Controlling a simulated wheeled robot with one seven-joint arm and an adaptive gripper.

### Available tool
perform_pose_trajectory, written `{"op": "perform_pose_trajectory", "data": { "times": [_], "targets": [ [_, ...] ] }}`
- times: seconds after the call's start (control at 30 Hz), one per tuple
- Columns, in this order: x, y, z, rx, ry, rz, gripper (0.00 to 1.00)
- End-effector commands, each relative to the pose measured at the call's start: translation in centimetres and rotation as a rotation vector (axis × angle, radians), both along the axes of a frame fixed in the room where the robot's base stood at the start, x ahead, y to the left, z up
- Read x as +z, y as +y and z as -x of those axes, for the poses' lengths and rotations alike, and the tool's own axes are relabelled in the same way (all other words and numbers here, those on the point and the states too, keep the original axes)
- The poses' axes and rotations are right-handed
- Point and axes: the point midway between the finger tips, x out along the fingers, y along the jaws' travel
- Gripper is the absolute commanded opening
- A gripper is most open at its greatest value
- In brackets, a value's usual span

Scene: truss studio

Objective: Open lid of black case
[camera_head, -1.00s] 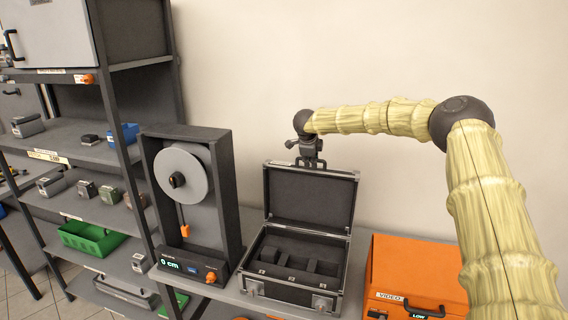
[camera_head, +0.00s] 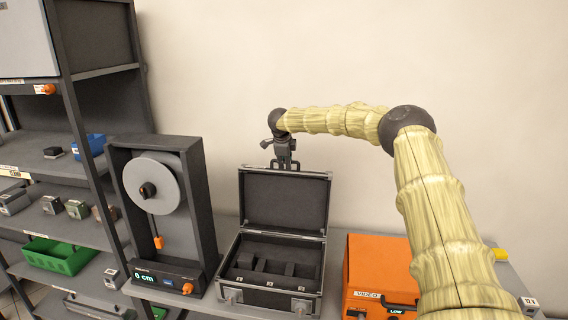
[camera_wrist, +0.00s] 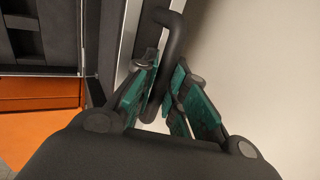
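The black case (camera_head: 325,215) stands on the bench with silver edges and corners. Its lid (camera_head: 286,200) is raised and stands upright, leaning slightly back, showing the dark lining. The open base shows dark foam compartments (camera_head: 272,264). My gripper (camera_head: 284,160) is at the top edge of the lid, at its handle. In the wrist view, the dark bent handle (camera_wrist: 172,42) passes between the green-padded fingers of my gripper (camera_wrist: 164,84), which close in on it from both sides. The lid's metal edge (camera_wrist: 127,38) runs beside it.
A dark reel device (camera_head: 192,215) stands close left of the case. An orange video box (camera_head: 375,262) stands to its right. A shelf rack with a green bin (camera_head: 60,255) is at the left. The wall is close behind the lid.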

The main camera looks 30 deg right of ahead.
Motion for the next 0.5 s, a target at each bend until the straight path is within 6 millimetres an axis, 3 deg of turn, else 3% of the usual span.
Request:
{"op": "perform_pose_trajectory", "data": {
  "times": [0.03,0.1,0.5],
  "targets": [
    [-0.1,0.04,0.02,0.0,0.002,0.0,0.25],
    [-0.09,0.04,0.0,0.0,0.001,0.0,0.35],
    [0.26,0.21,0.05,0.0,0.0,-0.002,0.35]
  ]
}}
